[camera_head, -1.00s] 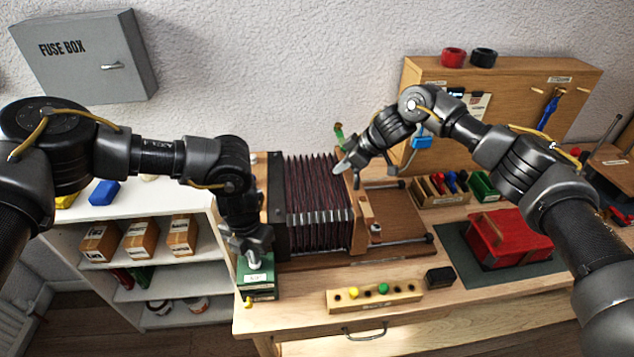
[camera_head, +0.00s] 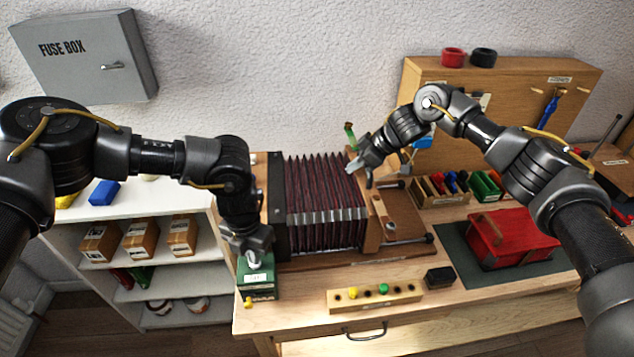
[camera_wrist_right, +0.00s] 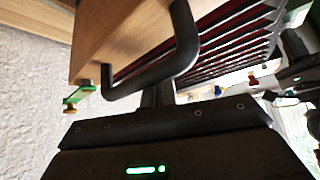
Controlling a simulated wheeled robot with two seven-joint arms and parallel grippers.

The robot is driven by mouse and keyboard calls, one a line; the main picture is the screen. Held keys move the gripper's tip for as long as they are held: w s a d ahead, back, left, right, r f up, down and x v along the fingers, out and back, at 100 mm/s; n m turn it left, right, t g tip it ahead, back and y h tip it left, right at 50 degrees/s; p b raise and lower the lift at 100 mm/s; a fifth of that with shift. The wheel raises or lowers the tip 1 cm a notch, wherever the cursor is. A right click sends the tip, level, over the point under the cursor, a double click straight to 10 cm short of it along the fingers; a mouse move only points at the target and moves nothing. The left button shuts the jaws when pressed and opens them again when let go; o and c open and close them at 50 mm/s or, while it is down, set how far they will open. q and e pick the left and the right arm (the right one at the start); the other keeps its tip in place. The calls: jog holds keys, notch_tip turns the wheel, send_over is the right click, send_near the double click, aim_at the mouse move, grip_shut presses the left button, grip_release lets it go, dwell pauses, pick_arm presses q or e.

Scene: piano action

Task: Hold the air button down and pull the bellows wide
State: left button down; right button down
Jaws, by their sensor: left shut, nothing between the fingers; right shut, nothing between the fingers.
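The dark red pleated bellows (camera_head: 318,205) stands between a dark board at its left and a wooden end board (camera_head: 374,225) at its right. My right gripper (camera_head: 357,175) is shut and empty at the upper end of that board. In the right wrist view its fingers (camera_wrist_right: 158,95) reach behind a black bar handle (camera_wrist_right: 165,72) on the wooden board; contact is unclear. My left gripper (camera_head: 254,260) is shut and empty, pointing down at the top of a green box (camera_head: 257,285) at the bellows' front left. The air button is not distinguishable and may be hidden under it.
The bellows sits on a wooden base with rails (camera_head: 410,240) running right. A peg strip (camera_head: 375,297) and a small black box (camera_head: 439,278) lie in front. A red case (camera_head: 510,237) and a tool tray (camera_head: 440,190) stand to the right.

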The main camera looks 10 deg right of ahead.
jog(key=shift+d, duration=2.9)
jog(key=shift+d, duration=2)
jog(key=shift+d, duration=1.2)
jog(key=shift+a, duration=0.15)
jog(key=shift+a, duration=0.9)
